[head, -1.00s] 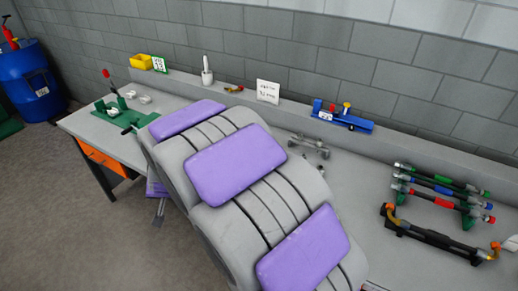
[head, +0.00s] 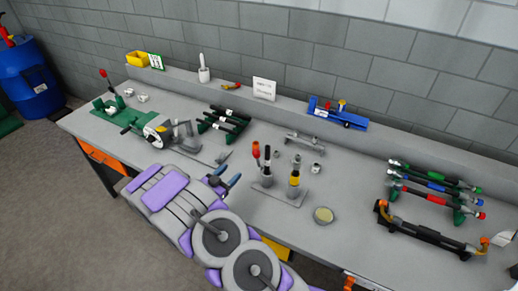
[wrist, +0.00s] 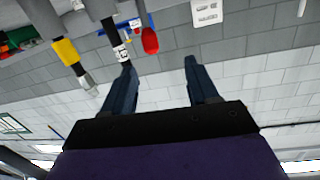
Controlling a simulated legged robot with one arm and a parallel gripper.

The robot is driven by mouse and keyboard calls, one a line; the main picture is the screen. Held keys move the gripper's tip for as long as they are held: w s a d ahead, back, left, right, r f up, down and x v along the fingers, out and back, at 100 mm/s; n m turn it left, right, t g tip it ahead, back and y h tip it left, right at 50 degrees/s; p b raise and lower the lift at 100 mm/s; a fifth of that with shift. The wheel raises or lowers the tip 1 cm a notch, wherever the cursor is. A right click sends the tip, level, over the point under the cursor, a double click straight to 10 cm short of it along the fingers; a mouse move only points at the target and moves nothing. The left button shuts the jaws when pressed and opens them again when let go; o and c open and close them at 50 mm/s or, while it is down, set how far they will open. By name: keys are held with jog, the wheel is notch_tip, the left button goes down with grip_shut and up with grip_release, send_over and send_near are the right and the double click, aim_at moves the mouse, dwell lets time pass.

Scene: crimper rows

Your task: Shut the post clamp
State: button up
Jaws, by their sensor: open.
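A grey base plate (head: 285,192) on the bench carries a black post with a white label (head: 267,160) and a post with a yellow band (head: 294,177). A red handle (head: 256,149) stands upright beside the black post; I take this group for the post clamp. In the wrist view, the picture is upside down: the red handle (wrist: 150,41) shows beyond and between the fingers, the labelled post (wrist: 120,52) near the left fingertip, the yellow band (wrist: 66,51) farther left. My gripper (head: 230,174), also in the wrist view (wrist: 158,64), is open and empty, left of the plate, apparently touching nothing.
Left of the plate stand a green fixture (head: 132,117) and a rack of black bars (head: 224,120). Farther right are a rack of coloured bars (head: 437,183) and a black frame (head: 425,232). A blue tool (head: 338,114) sits on the back ledge.

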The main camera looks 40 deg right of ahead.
aim_at(255, 154)
jog(key=shift+g+h, duration=0.3)
jog(key=shift+h, duration=0.2)
jog(key=b+x, duration=0.1)
jog(key=x, duration=0.4)
jog(key=s+b+x, duration=0.1)
jog(key=x, duration=0.5)
jog(key=b+x, duration=0.1)
jog(key=x, duration=0.5)
jog(key=shift+s+d, duration=0.3)
jog(key=shift+d, duration=0.05)
jog(key=shift+a, duration=0.1)
jog(key=shift+c, duration=0.2)
jog(key=shift+c, duration=0.9)
grip_shut()
